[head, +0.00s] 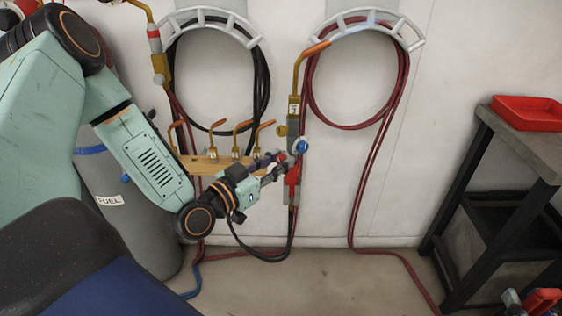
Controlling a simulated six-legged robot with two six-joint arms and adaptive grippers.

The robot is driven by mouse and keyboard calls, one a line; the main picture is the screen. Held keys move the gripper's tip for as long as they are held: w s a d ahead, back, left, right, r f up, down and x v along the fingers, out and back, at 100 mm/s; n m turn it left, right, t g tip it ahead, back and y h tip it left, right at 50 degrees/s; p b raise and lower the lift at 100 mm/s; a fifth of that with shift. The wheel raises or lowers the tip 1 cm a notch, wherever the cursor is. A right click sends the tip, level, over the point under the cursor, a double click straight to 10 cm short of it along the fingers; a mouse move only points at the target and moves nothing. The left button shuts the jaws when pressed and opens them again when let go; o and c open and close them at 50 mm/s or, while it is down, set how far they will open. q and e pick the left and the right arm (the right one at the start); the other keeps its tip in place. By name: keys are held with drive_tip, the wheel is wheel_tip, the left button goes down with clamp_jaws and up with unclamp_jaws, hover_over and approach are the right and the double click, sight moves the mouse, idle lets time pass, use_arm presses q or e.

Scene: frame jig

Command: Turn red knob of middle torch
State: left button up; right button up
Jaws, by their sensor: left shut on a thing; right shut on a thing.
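A brass torch (293,100) stands upright in front of the wall, its copper tip bent up to the right. A pale bluish streak (355,29), like a flame, extends from the tip. The torch has a blue knob (301,147) on its right and a small red knob (282,157) on its left. My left gripper (278,167) reaches in from the left and is shut at the red knob, its fingers partly hiding it. A red piece (292,173) is lower on the torch. My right gripper (528,301), cut off at the lower right corner, is shut on a red thing (544,298).
Another torch (158,62) is at the left. A wooden rack (205,165) with several copper tips is behind my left arm. Coiled hoses hang on two white holders (385,20). A grey FUEL cylinder (120,180) stands left. A dark table (530,140) with a red tray (527,112) stands right.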

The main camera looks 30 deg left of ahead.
use_arm(q)
clamp_jaws()
drive_tip(key=n, duration=0.5)
drive_tip(key=shift+a+n, duration=0.1)
drive_tip(key=shift+n, duration=0.2)
drive_tip(key=o, duration=0.8)
unclamp_jaws()
drive_tip(key=shift+c, duration=0.2)
